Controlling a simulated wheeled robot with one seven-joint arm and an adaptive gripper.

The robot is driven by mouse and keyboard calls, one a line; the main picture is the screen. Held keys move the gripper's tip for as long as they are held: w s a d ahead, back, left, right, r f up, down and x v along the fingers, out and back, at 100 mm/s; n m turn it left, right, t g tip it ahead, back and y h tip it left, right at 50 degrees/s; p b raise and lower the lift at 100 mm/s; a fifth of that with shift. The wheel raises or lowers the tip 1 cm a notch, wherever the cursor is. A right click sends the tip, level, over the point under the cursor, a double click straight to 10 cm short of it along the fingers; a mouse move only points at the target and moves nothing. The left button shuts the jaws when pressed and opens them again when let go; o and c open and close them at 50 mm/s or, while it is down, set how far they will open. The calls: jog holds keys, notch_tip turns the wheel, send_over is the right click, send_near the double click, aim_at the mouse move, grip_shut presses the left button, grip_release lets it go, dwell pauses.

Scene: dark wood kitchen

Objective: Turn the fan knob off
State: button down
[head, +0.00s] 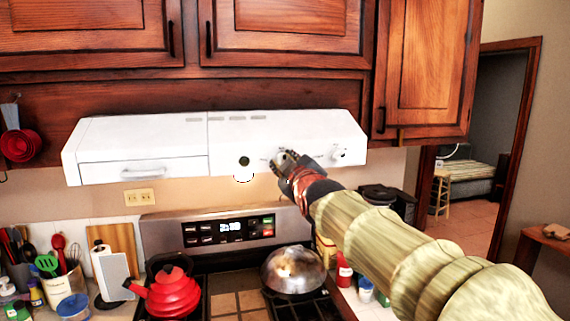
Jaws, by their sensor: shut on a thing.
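The white range hood (140,135) hangs under the wooden cabinets, above the stove. Its front face bears a white knob (339,153) at the right and a small dark round spot (244,162) left of my gripper. My gripper (282,158) is at the hood's front between these two, reaching in from the lower right. It is shut on a fan knob there, and its fingers hide most of that knob. The knob's turn angle cannot be made out.
Below are the stove panel (228,229), a red kettle (168,293) and a domed metal lid (294,270). Utensils (62,262) crowd the left counter. Wooden cabinets (285,30) close off the space above. A doorway opens at the right.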

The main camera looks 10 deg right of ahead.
jog(key=c, duration=1.6)
grip_release()
jog(key=shift+o, duration=0.5)
jog(key=shift+s, duration=0.1)
jog(key=s, duration=1.1)
jog(key=shift+s, duration=0.35)
